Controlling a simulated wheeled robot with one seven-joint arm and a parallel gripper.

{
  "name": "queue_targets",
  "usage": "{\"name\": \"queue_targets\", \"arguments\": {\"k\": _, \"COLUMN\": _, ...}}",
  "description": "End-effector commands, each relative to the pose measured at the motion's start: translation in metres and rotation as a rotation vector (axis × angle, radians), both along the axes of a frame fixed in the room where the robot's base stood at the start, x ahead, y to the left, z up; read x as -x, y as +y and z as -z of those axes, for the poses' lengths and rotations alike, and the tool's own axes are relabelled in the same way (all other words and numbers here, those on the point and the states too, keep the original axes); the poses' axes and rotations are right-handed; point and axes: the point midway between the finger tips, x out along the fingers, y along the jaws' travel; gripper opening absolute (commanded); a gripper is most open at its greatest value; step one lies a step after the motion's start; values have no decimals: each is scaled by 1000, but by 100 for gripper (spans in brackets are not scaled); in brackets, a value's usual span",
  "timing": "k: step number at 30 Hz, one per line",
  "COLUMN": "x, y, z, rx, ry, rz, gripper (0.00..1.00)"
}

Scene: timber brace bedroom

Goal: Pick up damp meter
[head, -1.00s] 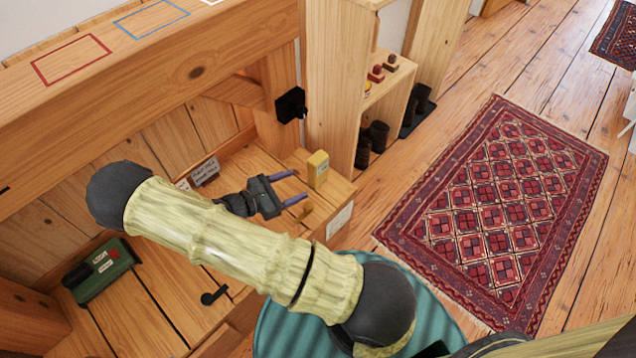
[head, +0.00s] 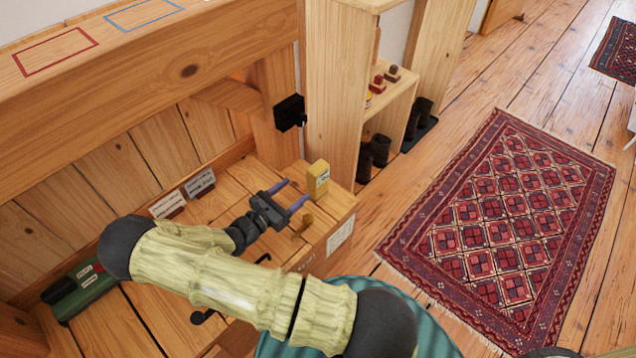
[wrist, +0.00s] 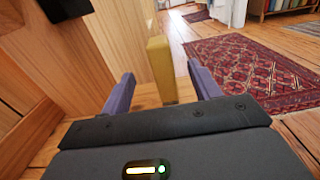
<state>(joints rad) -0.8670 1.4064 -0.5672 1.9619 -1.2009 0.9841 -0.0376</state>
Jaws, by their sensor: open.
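A yellow upright box-like device with a pale label or display, which I take to be the damp meter (head: 318,180), stands near the right end of the wooden bench top. My gripper (head: 295,191) is open and empty, just left of it in the head view, with its two purple fingers pointing towards it. In the wrist view the yellow device (wrist: 162,68) stands upright ahead, between the two fingers (wrist: 160,82) in the picture. A gap shows between fingers and device in the head view. The device's lower part is partly hidden in the wrist view.
A small brass-coloured piece (head: 304,225) lies close to the gripper. A green device (head: 82,290) and small signs (head: 200,183) are further left. A black wall fitting (head: 290,112) juts out above the bench. A wooden shelf unit (head: 333,90) stands behind; a rug (head: 500,225) covers floor to the right.

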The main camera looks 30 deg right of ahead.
Motion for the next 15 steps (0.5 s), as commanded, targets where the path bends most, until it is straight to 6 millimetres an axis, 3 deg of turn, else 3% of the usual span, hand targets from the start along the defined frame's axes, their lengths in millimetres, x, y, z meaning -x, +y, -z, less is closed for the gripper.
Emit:
{"name": "queue_targets", "arguments": {"k": 9, "x": -18, "y": -54, "z": 3, "rx": 0, "ry": -1, "rz": 4, "gripper": 62}}
{"name": "queue_targets", "arguments": {"k": 15, "x": -26, "y": -72, "z": 1, "rx": -1, "ry": -1, "rz": 2, "gripper": 62}}
